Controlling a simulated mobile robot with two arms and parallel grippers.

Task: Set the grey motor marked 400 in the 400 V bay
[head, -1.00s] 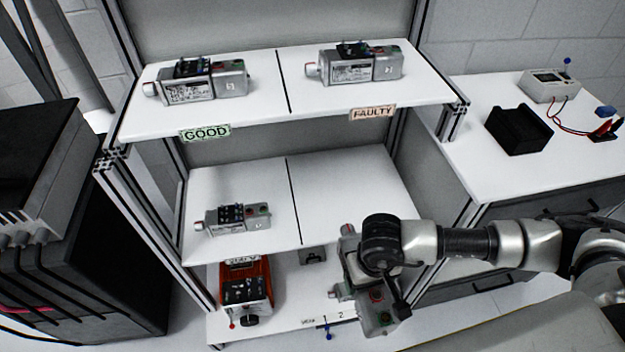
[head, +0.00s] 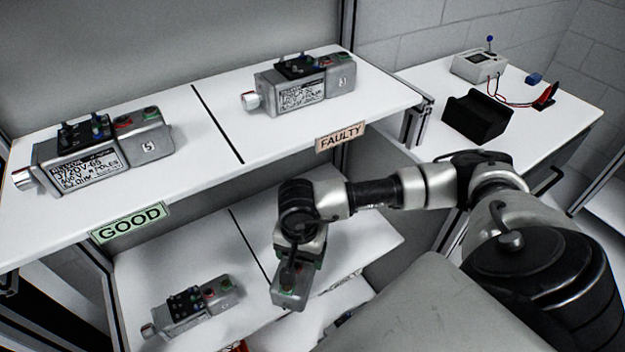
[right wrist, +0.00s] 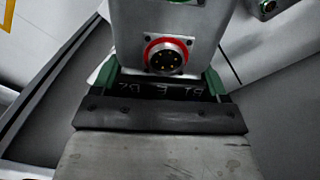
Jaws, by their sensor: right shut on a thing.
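My right gripper (head: 290,250) is shut on a grey motor (head: 290,291), in front of the middle shelf's right half. Its label is not readable. In the right wrist view the gripper (right wrist: 160,85) has green fingers on both sides of the motor (right wrist: 185,30), whose red-ringed round connector faces the camera. Another (head: 305,85), numbered 3, lies above the FAULTY sign. A third motor (head: 192,306) lies on the middle shelf's left. No bay voltage label is readable. My left gripper is out of view.
The GOOD sign (head: 128,223) and FAULTY sign (head: 340,136) hang on the top shelf's front edge. A black cradle (head: 478,117) and a white meter (head: 479,65) with red leads stand on the right bench. The middle shelf's right half shows no other motor.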

